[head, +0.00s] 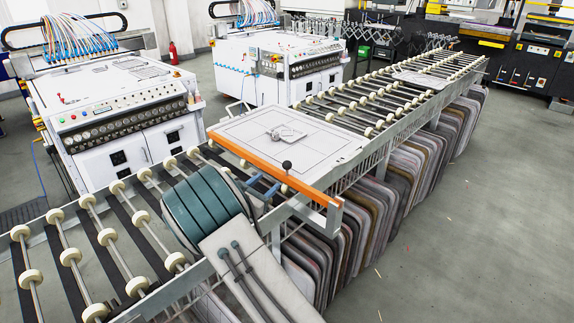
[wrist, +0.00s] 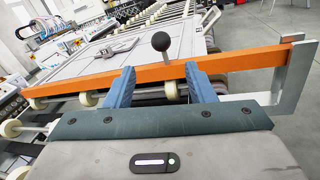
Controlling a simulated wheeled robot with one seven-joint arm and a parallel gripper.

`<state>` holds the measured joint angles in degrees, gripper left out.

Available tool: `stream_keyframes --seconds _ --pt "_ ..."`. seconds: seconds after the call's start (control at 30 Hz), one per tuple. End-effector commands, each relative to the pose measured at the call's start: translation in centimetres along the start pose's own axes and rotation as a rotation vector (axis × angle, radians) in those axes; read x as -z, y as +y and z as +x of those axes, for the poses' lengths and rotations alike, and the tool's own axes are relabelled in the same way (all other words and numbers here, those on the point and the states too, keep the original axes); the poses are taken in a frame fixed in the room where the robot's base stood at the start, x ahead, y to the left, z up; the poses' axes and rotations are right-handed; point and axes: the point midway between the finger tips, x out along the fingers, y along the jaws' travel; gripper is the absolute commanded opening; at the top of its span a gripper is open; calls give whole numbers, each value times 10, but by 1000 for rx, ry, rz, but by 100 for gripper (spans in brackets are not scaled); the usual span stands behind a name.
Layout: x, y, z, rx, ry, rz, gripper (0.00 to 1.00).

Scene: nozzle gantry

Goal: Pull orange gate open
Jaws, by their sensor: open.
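The orange gate (head: 236,151) is a long bar across the near end of the panel on the roller conveyor. A black ball knob (head: 287,165) stands upright on it. In the wrist view, the gate (wrist: 245,60) crosses the picture and the knob (wrist: 160,41) rises between and beyond my blue fingertips. My gripper (head: 264,186) is open at the near side of the gate; in the wrist view its fingertips (wrist: 160,69) overlap the bar, one on each side of the knob's stem. Whether they touch the bar is unclear. Nothing is held.
A grey panel (head: 315,144) with a small metal piece lies behind the gate. A metal bracket (wrist: 298,85) stands at the gate's right end. Roller conveyors (head: 385,94) run to the back right. Stacked panels hang below. Open floor (head: 470,230) lies to the right; white machines stand behind.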

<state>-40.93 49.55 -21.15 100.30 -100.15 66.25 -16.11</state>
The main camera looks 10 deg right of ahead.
Motion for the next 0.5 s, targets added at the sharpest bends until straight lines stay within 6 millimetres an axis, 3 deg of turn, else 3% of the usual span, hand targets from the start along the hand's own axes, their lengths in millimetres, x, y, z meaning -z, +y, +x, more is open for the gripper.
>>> stream_keyframes --seconds 0.3,0.5 --pt "-2 -2 68 5 -1 0 50" --pt "-2 -1 102 4 1 2 50"
